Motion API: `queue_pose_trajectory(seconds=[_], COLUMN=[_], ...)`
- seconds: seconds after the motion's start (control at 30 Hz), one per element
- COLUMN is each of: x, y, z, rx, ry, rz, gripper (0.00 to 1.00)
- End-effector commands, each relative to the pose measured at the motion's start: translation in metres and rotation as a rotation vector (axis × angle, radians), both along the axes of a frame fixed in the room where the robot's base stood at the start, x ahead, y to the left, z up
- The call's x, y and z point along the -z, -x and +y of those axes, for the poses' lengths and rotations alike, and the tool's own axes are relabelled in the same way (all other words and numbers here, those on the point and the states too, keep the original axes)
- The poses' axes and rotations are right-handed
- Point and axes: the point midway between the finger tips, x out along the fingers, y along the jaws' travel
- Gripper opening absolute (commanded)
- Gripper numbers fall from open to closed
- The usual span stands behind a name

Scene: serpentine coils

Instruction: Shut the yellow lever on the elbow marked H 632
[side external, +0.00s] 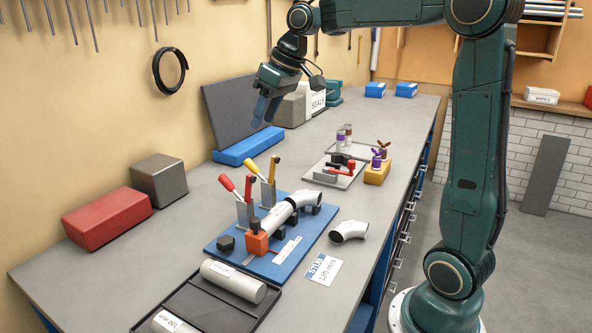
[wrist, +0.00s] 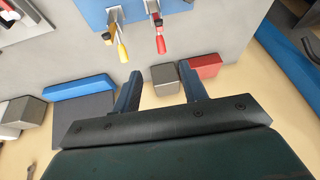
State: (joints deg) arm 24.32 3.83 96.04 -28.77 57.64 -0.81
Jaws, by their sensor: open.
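The yellow lever (side external: 273,168) stands upright on a clamp on the blue base plate (side external: 222,238), and it also shows in the wrist view (wrist: 123,52). A red-handled lever (side external: 227,183) stands to its left, tilted, and shows right of the yellow one in the wrist view (wrist: 160,45). A silver elbow (side external: 306,199) sits at the far end of a pipe in the fixture, near the yellow lever. I cannot read the mark H 632 on it. My gripper (side external: 268,110) is open and empty, high above the bench behind the levers; its fingers (wrist: 160,73) are apart from both levers.
A loose elbow (side external: 349,231) and a STUB label (side external: 322,269) lie right of the plate. A dark tray (side external: 190,305) with pipes is in front. A red box (side external: 107,218) and grey block (side external: 159,180) stand along the wall. A blue block (side external: 248,146) lies below my gripper.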

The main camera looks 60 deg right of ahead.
Motion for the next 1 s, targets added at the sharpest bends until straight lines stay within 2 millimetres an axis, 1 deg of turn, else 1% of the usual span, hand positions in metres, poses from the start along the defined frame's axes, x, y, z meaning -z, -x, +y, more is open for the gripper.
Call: queue_pose_trajectory(seconds=[0.03,0.2,0.4,0.5,0.63,0.87,1.0], x=[0.004,0.015,0.031,0.036,0.04,0.041,0.045], y=[-0.01,-0.038,-0.059,-0.064,-0.067,-0.068,-0.069], z=[-0.013,-0.05,-0.089,-0.101,-0.108,-0.109,-0.108], rx=[0.0,-0.015,-0.03,-0.037,-0.04,-0.042,-0.041], ry=[-0.004,-0.013,-0.022,-0.023,-0.024,-0.024,-0.025], rz=[0.006,0.015,0.023,0.024,0.024,0.024,0.025], gripper=[0.43,0.43,0.43,0.43,0.43,0.43,0.43])
